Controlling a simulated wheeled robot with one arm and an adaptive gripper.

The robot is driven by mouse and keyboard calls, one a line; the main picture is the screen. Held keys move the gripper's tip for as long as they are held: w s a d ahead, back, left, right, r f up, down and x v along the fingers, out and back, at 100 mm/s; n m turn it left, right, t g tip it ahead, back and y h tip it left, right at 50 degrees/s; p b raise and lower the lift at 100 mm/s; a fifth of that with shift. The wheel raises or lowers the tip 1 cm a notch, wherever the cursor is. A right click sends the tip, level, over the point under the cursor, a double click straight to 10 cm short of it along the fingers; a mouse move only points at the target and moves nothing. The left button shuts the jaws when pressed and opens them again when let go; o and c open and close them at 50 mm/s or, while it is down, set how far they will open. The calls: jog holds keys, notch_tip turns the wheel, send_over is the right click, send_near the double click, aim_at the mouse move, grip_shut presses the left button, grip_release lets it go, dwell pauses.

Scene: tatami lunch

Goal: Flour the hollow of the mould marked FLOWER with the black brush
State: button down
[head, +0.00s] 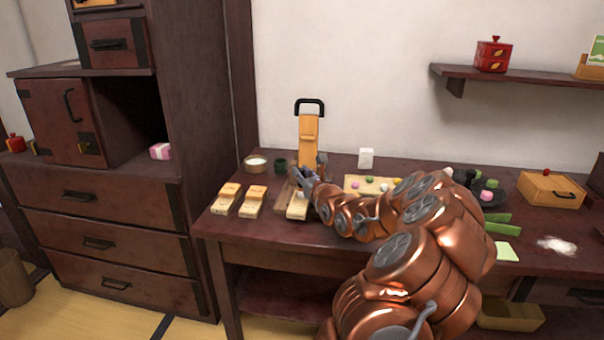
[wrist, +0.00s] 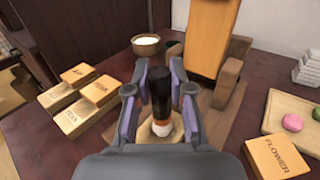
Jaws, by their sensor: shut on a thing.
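My gripper (head: 304,182) is shut on the black brush (wrist: 161,88), also seen from the wrist view between the fingers (wrist: 160,105). The brush is roughly upright, its black handle up and its pale bristle end down. A pale wooden mould (head: 297,210) lies under it and shows around the bristles in the wrist view (wrist: 146,132). Its hollow is hidden by the brush, and I cannot tell whether the bristles touch it. An orange wooden block marked FLOWER (wrist: 283,158) lies to the right. A round bowl of white flour (head: 256,162) stands behind, also in the wrist view (wrist: 146,44).
Two pale moulds with orange marked blocks (head: 228,193) (head: 254,197) lie to the left. A tall orange board on a wooden stand (head: 309,135) rises close behind my gripper. A tray of coloured sweets (head: 355,184) is to the right.

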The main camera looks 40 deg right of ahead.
jog(key=shift+f, duration=0.35)
jog(key=shift+s+d, duration=0.1)
jog(key=shift+s, duration=0.05)
dwell(0.5)
jog(key=shift+w+a+b, duration=0.2)
jog(key=shift+w+b, duration=0.15)
jog(key=shift+b, duration=0.05)
jog(key=shift+s+d, duration=0.1)
jog(key=shift+d, duration=0.15)
jog(key=shift+s+a+f, duration=0.1)
jog(key=shift+s+a, duration=0.1)
jog(key=shift+a, duration=0.15)
dwell(0.4)
jog(key=shift+d, duration=0.3)
jog(key=shift+w+a, duration=0.25)
dwell(0.4)
jog(key=shift+d+p, duration=0.25)
jog(key=shift+p, duration=0.15)
jog(key=shift+s+a, duration=0.25)
dwell(0.3)
